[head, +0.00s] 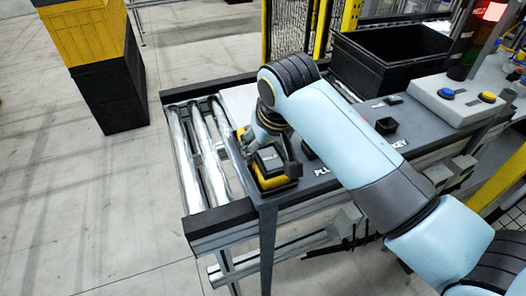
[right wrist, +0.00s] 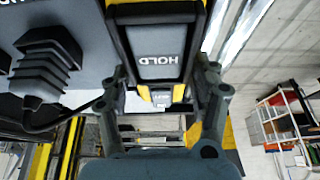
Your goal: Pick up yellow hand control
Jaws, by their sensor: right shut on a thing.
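The yellow hand control (head: 272,170), yellow with a dark top, is at the front left of the grey table, near the rollers. In the right wrist view the hand control (right wrist: 160,42) shows a dark face marked HOLD. My right gripper (head: 268,148) reaches down over it from the right. In the right wrist view the fingers of the right gripper (right wrist: 165,76) stand on either side of its body, shut on it. I cannot tell whether it is clear of the surface. My left gripper is not in view.
Metal rollers (head: 205,150) run along the table's left end. A black bin (head: 385,60) stands behind my right arm. A control box (head: 462,98) with blue and yellow buttons is at the right. A dark plug (right wrist: 48,62) with a cable lies beside the hand control.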

